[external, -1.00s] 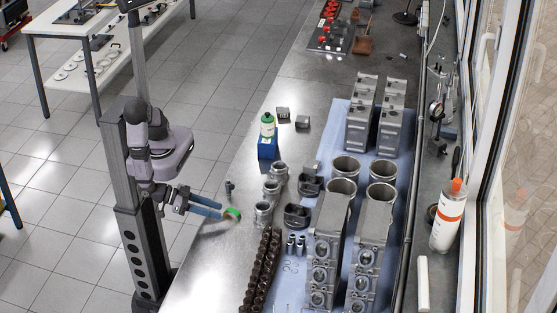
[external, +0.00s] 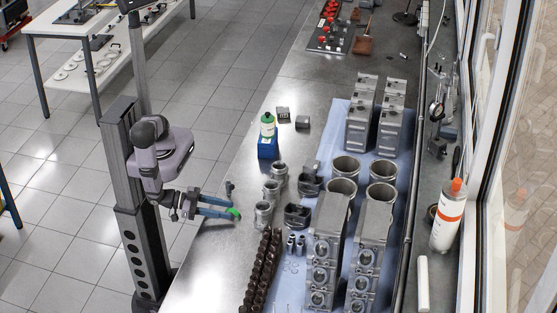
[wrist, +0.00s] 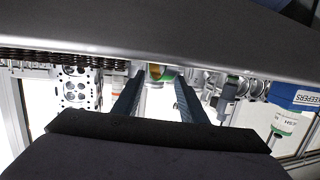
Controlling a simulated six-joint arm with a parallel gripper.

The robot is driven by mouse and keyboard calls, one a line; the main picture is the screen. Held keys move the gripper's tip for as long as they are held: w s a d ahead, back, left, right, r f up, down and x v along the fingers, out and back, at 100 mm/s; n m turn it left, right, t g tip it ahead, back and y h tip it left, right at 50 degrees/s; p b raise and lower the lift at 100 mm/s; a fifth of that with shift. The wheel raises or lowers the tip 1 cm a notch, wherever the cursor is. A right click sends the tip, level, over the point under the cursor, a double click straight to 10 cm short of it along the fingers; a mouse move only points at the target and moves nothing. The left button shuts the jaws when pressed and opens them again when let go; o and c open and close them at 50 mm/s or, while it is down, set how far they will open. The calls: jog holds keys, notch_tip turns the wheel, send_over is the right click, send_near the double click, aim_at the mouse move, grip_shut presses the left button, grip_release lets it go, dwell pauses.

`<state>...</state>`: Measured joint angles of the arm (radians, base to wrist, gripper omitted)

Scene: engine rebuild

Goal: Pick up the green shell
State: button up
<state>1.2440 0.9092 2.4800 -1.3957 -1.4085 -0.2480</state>
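The green shell (external: 234,212) is a small curved piece on the metal bench near its left edge. In the wrist view the green shell (wrist: 160,72) shows between the tips of the two blue fingers, with a brownish inner face. My gripper (external: 231,211) reaches in from the left, low over the bench, with its fingertips at the shell. In the wrist view my gripper (wrist: 158,80) has its fingers apart, with light gaps beside the shell. I cannot tell whether a finger touches it. The fingers hide part of the shell in the external view.
Metal cylinders (external: 263,213) stand just right of the shell, and a small dark part (external: 229,188) behind it. Engine blocks (external: 325,250) fill the right.

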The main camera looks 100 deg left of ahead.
aim_at(236, 211)
jog(key=shift+x, duration=0.9)
jog(key=shift+w, duration=0.1)
jog(key=shift+w+a+r+p, duration=0.1)
jog(key=shift+w+a+p, duration=0.1)
jog(key=shift+w+p, duration=0.4)
jog(key=p+x, duration=0.1)
jog(key=x, duration=0.1)
jog(key=shift+w, duration=0.25)
jog(key=shift+w+a+f+p, duration=0.1)
jog(key=shift+w+f+p, duration=0.1)
jog(key=shift+w+p, duration=0.3)
jog(key=shift+w, duration=0.1)
grip_shut()
